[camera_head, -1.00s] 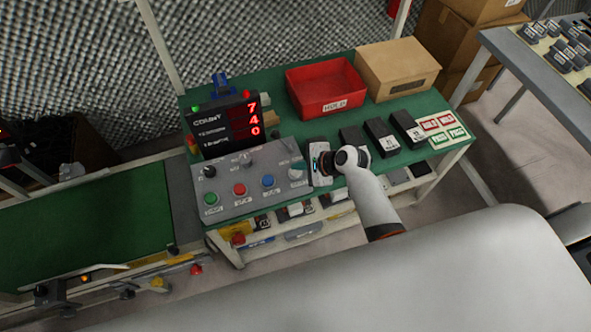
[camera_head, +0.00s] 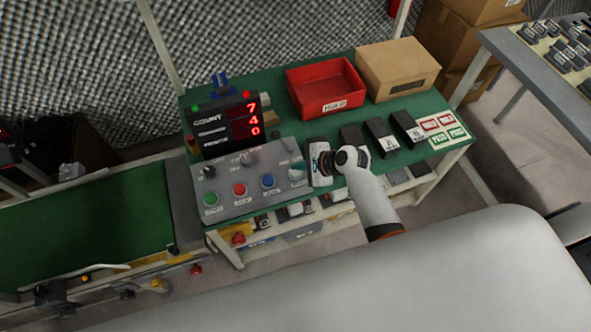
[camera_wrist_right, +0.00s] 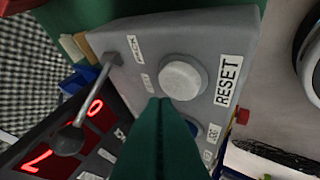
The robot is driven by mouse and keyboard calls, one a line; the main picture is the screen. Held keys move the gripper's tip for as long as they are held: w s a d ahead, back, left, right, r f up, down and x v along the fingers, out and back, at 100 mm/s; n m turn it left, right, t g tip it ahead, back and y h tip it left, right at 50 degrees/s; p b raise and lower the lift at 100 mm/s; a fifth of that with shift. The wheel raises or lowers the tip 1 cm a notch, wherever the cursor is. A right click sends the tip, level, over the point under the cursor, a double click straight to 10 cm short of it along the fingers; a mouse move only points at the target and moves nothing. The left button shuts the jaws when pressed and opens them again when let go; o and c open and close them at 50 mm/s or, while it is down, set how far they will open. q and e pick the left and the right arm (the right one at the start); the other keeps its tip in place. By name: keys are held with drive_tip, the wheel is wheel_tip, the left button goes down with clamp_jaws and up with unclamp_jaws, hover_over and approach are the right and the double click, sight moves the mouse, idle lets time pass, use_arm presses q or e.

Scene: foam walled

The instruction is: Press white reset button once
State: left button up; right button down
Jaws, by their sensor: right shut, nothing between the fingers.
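The white reset button (camera_wrist_right: 183,77) is a round cap on the grey control panel, beside the RESET label (camera_wrist_right: 228,80) in the right wrist view. My right gripper (camera_wrist_right: 165,102) is shut and empty, its green fingers pointing at the button with their tips overlapping its lower edge in that view. I cannot tell whether they touch it. In the head view the right gripper (camera_head: 300,171) is over the right end of the control panel (camera_head: 228,176), largely hiding the button. My left gripper is not in view.
Green (camera_head: 210,199), red (camera_head: 239,189) and blue (camera_head: 268,181) buttons sit left of the gripper. A count display (camera_head: 226,124) reading 7, 4, 0 stands behind the panel. A red bin (camera_head: 325,88), cardboard box (camera_head: 398,68) and several dark devices share the green table.

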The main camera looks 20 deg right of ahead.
sight(300, 174)
drive_tip(key=shift+f, duration=0.15)
drive_tip(key=shift+f, duration=0.3)
idle(0.3)
drive_tip(key=shift+f, duration=0.5)
idle(0.6)
idle(0.3)
drive_tip(key=shift+r+p, duration=0.95)
wheel_tip(300, 174, up, 5)
drive_tip(key=p, duration=0.5)
drive_tip(key=shift+p, duration=0.4)
